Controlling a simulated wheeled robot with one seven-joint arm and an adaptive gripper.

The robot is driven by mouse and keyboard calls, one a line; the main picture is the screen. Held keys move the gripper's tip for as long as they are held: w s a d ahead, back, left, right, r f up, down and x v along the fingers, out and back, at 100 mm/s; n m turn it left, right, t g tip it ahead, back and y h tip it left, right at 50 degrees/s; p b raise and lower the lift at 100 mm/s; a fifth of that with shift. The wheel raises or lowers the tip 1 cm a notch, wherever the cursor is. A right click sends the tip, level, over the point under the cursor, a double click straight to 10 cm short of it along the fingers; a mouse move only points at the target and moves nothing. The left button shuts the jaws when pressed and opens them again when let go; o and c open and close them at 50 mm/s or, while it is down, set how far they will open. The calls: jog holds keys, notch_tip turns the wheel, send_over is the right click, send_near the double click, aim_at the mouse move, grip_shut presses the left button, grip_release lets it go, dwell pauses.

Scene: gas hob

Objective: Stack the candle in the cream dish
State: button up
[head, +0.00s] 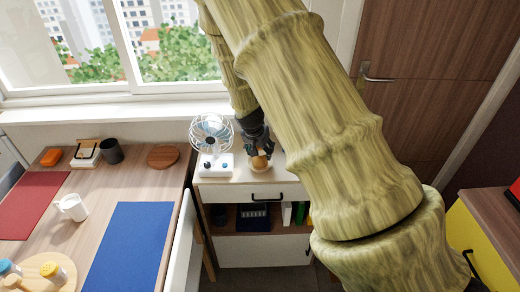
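My gripper (259,156) points down over the white cabinet top, right beside the fan. A small rounded tan-orange object (260,163) sits directly under and between its dark fingers. The object is partly covered by the fingers and too small to tell whether it is the candle, the cream dish or both. I cannot tell whether the fingers touch it or are closed on it. No other thing in view is clearly the candle or the cream dish. My own large arm covers the middle and right of the view.
A white fan (212,146) stands close left of my gripper. The table at left holds a round wooden board (163,156), a dark cup (111,151), a white mug (72,207), a blue mat (128,245), a red mat (30,203) and several jars on a tray. A window is behind.

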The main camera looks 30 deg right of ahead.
jog(key=shift+o, duration=0.9)
jog(key=shift+r, duration=0.1)
